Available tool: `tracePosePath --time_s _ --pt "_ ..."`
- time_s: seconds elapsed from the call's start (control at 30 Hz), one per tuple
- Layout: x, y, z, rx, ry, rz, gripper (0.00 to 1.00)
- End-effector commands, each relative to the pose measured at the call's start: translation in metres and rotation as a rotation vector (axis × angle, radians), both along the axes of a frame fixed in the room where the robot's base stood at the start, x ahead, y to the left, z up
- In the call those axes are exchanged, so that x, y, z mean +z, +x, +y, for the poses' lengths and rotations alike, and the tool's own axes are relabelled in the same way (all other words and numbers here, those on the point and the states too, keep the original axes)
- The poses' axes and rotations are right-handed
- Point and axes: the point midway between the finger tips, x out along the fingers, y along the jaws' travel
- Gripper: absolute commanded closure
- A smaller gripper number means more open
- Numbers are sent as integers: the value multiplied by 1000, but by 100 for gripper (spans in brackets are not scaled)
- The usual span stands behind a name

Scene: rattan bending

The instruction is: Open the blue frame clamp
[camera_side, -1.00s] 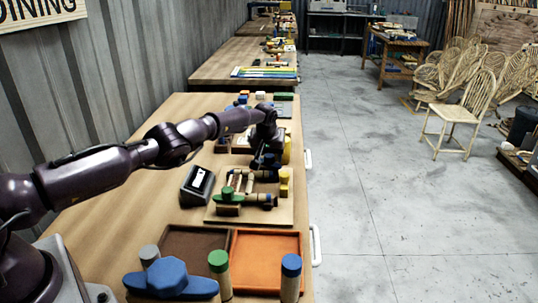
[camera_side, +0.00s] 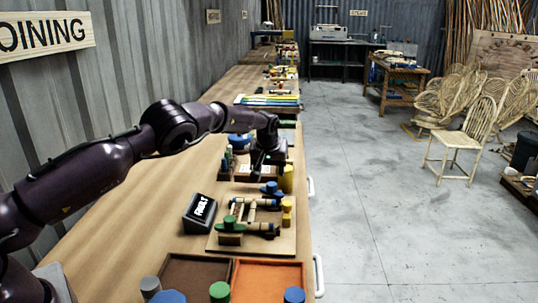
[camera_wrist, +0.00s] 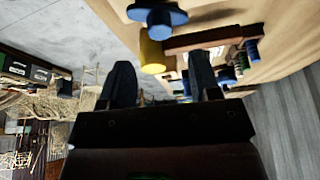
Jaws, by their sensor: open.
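The blue frame clamp (camera_side: 271,188) has a blue knob and sits at the back edge of the jig board (camera_side: 276,242), left of a yellow cylinder (camera_side: 287,178). In the wrist view the blue clamp knob (camera_wrist: 157,15) is at the top, beyond the fingers, next to the yellow cylinder (camera_wrist: 152,54). My gripper (camera_side: 259,171) is just behind and above the clamp, apart from it. In the wrist view my gripper (camera_wrist: 162,68) has its two dark fingers spread with nothing between them. A green clamp (camera_side: 230,226) sits at the board's front left, with rattan pieces (camera_side: 240,209) beside it.
A small black display (camera_side: 199,213) reading "FAULT" stands left of the board. A brown tray (camera_side: 195,275) and an orange tray (camera_side: 268,277) lie in front, with coloured pegs near them. The left of the table is clear.

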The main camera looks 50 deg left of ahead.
Motion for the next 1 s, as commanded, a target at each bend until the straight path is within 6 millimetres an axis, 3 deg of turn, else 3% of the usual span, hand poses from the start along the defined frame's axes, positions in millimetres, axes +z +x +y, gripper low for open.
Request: tracePosePath --time_s 0.1,0.3,0.73,0.93,1.0 --pt "24 -7 -7 -1 -1 -2 43" --pt "47 -15 -13 0 -1 1 43" --pt "53 -17 -13 1 0 1 43" --pt "53 -28 27 66 -65 -12 43" --pt "52 -32 36 -27 -102 -9 43"
